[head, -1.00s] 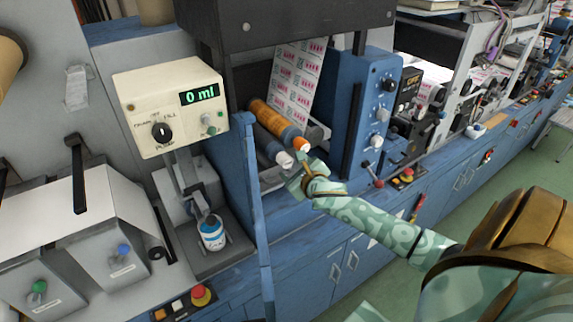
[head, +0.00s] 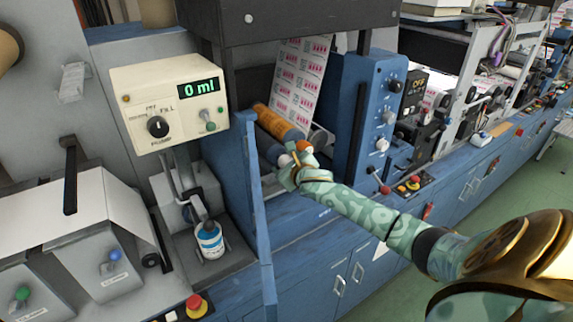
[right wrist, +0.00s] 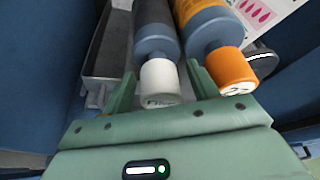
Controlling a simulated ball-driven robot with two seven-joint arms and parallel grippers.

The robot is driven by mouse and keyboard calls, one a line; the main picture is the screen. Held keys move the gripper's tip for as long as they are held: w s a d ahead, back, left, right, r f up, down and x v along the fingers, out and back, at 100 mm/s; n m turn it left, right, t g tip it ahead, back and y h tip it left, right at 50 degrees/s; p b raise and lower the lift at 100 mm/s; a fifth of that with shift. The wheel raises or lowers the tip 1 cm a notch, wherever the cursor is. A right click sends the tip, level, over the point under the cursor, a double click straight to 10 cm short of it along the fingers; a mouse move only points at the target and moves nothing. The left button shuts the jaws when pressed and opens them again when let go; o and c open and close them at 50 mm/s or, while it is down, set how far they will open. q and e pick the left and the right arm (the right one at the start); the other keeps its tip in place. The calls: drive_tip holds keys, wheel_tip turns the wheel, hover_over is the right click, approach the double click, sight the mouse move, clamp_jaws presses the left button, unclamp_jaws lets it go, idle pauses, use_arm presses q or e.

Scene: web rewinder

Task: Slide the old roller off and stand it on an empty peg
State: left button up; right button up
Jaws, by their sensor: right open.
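Two rollers lie side by side in the blue machine bay. One is dark grey (head: 268,146) with a white end cap (head: 285,161); the other is orange (head: 274,121) with an orange end cap (head: 303,146). In the right wrist view the white cap (right wrist: 160,83) sits between the two green fingers of my open right gripper (right wrist: 162,90), with the orange cap (right wrist: 230,70) just outside the right finger. The right gripper (head: 288,173) is at the rollers' near ends in the head view. My left gripper is out of view. I cannot make out a peg.
A printed web (head: 302,80) hangs down behind the rollers. A blue side plate (head: 250,190) stands left of the bay and a blue control block (head: 375,110) right of it. A pump box (head: 165,108) and a bottle (head: 209,240) are further left.

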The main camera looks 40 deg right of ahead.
drive_tip(key=c, duration=1.1)
drive_tip(key=shift+o, duration=0.2)
drive_tip(key=shift+s+a+r+p, duration=0.1)
drive_tip(key=shift+s+p, duration=0.5)
drive_tip(key=shift+s, duration=0.1)
drive_tip(key=shift+s+a+p, duration=0.15)
drive_tip(key=shift+s+p, duration=0.5)
drive_tip(key=shift+s, duration=0.55)
drive_tip(key=shift+s+a+p, duration=0.1)
drive_tip(key=shift+s+p, duration=0.55)
drive_tip(key=shift+s, duration=0.55)
drive_tip(key=shift+s+a+p, duration=0.15)
drive_tip(key=shift+s+p, duration=0.35)
drive_tip(key=shift+s, duration=0.95)
drive_tip(key=shift+s+a+p, duration=0.2)
drive_tip(key=shift+s+p, duration=0.35)
drive_tip(key=shift+s, duration=0.9)
drive_tip(key=shift+s+a+p, duration=0.15)
drive_tip(key=shift+s+p, duration=0.35)
drive_tip(key=shift+s, duration=0.95)
drive_tip(key=o, duration=1.8)
drive_tip(key=shift+s, duration=0.1)
